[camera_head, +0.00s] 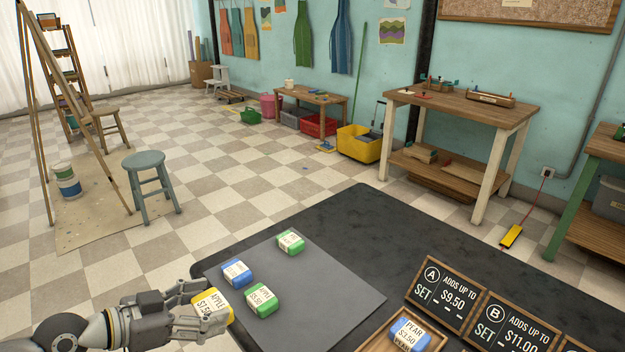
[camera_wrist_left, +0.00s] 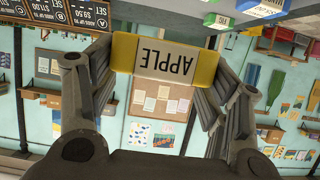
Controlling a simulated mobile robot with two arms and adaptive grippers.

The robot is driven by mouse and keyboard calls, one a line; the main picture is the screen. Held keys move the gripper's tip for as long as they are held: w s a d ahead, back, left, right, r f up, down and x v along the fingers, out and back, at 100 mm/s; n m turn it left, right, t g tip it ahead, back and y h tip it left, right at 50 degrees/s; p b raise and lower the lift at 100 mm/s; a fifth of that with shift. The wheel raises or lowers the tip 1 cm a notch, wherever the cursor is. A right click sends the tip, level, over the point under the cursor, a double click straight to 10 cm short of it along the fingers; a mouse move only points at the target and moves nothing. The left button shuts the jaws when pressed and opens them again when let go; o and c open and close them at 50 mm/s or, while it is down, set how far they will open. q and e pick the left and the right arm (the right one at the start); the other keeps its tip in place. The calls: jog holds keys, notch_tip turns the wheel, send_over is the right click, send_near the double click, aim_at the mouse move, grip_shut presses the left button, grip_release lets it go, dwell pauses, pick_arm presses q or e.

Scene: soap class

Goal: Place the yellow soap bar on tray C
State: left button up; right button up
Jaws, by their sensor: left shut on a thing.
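The yellow soap bar (camera_head: 212,306) has a white label reading APPLE and a price that looks like $7.50. My left gripper (camera_head: 205,318) is shut on it at the left end of the dark table. In the left wrist view the yellow soap (camera_wrist_left: 165,60) sits between the two fingers of the left gripper (camera_wrist_left: 160,85). Tray C does not show in the head view. Sign A (camera_head: 446,293) and sign B (camera_head: 512,330) stand at the lower right. A wooden tray (camera_head: 376,342) below sign A holds a blue soap (camera_head: 409,335). My right gripper is not in view.
On the grey mat (camera_head: 335,290) lie a blue soap (camera_head: 237,273), a green soap (camera_head: 263,299) and another green soap (camera_head: 290,242). The mat's right part is bare. The black table top (camera_head: 400,235) is clear behind the signs.

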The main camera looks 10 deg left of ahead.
pick_arm(q)
jog(key=shift+s+d+r, duration=0.2)
jog(key=shift+d+r, duration=0.05)
jog(key=shift+r, duration=0.1)
jog(key=shift+s+d+r+m+g+h+p, duration=1.4)
jog(key=shift+s+d+r+p, duration=0.5)
jog(key=shift+d, duration=2)
jog(key=w+a+f+b, duration=0.1)
jog(key=a, duration=0.1)
jog(key=w+a+f+n+t+y+b, duration=0.1)
jog(key=a, duration=0.1)
jog(key=w+a+f+n+t+y+b, duration=0.1)
jog(key=a+f, duration=0.1)
jog(key=a, duration=0.1)
jog(key=shift+w+a+f+n+t+y+b, duration=0.3)
jog(key=shift+w+a+n+t+b, duration=0.15)
jog(key=shift+w+a, duration=0.25)
jog(key=shift+d, duration=0.1)
